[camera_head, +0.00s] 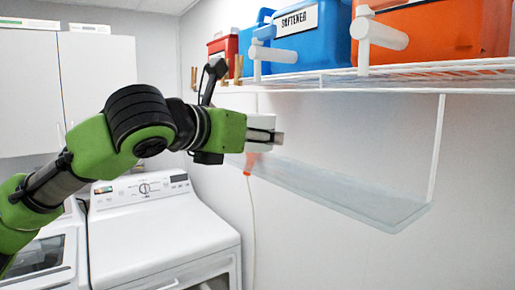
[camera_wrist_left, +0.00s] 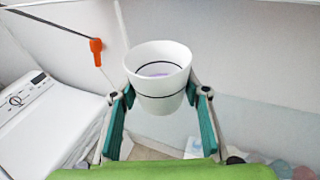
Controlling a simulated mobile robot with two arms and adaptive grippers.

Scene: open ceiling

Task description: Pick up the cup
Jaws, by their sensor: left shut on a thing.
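A white cup (camera_wrist_left: 160,90) with a dark ring around it and a pale purple inside sits upright between the fingers of my left gripper (camera_wrist_left: 160,112) in the left wrist view. The teal finger pads press on it from both sides. In the head view my left gripper (camera_head: 264,136) is in front of the wall, above the washing machine, and the white cup (camera_head: 262,120) shows only in part at its fingers. My right gripper is in neither view.
A clear shelf (camera_head: 335,195) hangs on the wall to the right of the gripper. A wire shelf (camera_head: 400,75) above carries a blue softener container (camera_head: 290,45) and an orange one (camera_head: 440,30). A white washing machine (camera_head: 160,230) stands below left.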

